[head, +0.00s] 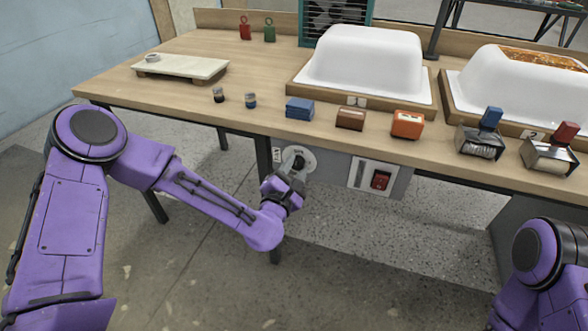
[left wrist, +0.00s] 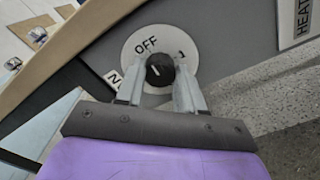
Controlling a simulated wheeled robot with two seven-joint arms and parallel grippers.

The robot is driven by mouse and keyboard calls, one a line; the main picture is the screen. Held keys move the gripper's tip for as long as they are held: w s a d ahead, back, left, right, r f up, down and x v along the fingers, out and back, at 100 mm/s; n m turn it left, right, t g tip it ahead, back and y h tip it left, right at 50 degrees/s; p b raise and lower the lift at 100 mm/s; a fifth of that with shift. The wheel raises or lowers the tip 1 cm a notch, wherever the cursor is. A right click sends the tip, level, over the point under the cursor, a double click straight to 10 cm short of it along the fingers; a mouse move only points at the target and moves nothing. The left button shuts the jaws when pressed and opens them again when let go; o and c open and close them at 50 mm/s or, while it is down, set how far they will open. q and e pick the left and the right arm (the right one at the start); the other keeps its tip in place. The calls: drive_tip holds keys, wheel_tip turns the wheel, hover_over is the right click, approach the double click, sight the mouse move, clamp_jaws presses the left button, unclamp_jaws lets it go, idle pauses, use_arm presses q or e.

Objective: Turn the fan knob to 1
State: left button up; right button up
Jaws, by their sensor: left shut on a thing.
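The fan knob (left wrist: 160,70) is a small black round knob on a pale round dial (left wrist: 138,76), with OFF at the upper left and 1 at the upper right. Its face has a short pale mark; which label it points to is hard to tell. In the head view the dial (head: 309,161) sits on a panel under the table's front edge. My left gripper (head: 293,172) is at the dial, partly covering the knob. In the left wrist view its fingers (left wrist: 160,77) lie either side of the knob, shut on it. My right gripper is out of view.
The fan (head: 337,12) stands at the table's back. A red switch (head: 381,180) and a HEAT label (left wrist: 302,18) are right of the dial. White bathtub shells (head: 363,62) stand on the table (head: 150,95). The floor below is clear.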

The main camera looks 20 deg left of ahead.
use_arm(q)
drive_tip(key=m, duration=0.4)
drive_tip(key=shift+m, duration=0.4)
drive_tip(key=m, duration=0.8)
drive_tip(key=shift+f+m+p, duration=0.1)
drive_tip(key=shift+m+p, duration=0.3)
drive_tip(key=shift+m, duration=1.8)
drive_tip(key=o, duration=1)
drive_tip(key=shift+o, duration=0.2)
